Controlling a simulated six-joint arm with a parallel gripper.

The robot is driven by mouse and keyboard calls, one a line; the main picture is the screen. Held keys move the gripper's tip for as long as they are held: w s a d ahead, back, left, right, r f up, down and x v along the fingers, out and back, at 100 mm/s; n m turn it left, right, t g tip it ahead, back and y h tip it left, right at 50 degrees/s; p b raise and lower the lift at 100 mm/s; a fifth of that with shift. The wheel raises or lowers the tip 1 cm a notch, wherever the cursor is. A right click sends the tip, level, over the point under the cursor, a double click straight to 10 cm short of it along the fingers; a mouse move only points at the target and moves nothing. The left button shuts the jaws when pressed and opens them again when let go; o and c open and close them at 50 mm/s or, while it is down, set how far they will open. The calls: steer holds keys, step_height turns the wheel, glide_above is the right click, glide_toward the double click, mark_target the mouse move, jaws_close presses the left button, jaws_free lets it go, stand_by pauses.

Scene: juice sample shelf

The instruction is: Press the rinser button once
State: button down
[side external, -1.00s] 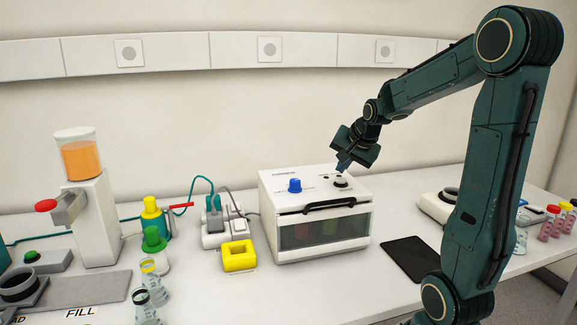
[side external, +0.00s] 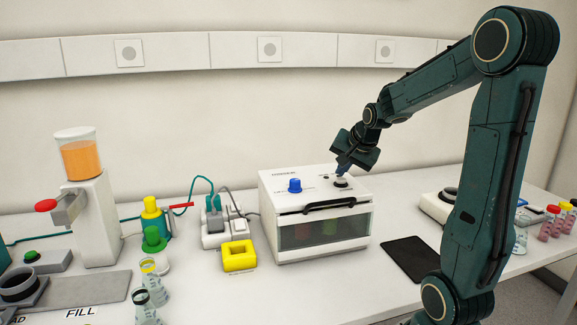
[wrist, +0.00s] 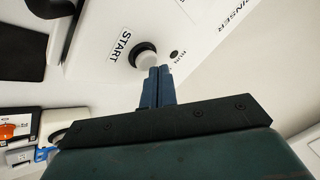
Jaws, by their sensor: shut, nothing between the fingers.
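The rinser (side external: 322,252) is a white box with a dark window and a black handle on its front. Its light-coloured round button (wrist: 145,55) sits in a dark ring on the top panel, beside a START label (wrist: 119,46). The button also shows in the side view (side external: 341,183), partly behind the fingertips. My gripper (side external: 342,173) points down over it, shut and empty. In the wrist view the closed fingertips (wrist: 160,70) are right at the button's edge. I cannot tell whether they touch it or whether it is pushed in.
A blue knob (side external: 295,185) stands on the rinser's top, left of the button. A yellow block (side external: 239,257) and a power strip with plugs (side external: 216,240) lie to the left. A dark tablet (side external: 411,258) lies on the table to the right.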

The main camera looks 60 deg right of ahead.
mark_target(342, 180)
steer(key=shift+f, duration=0.55)
stand_by(0.8)
steer(key=shift+r, duration=0.95)
steer(key=shift+r, duration=0.1)
steer(key=shift+r, duration=2.45)
steer(key=shift+a, duration=0.1)
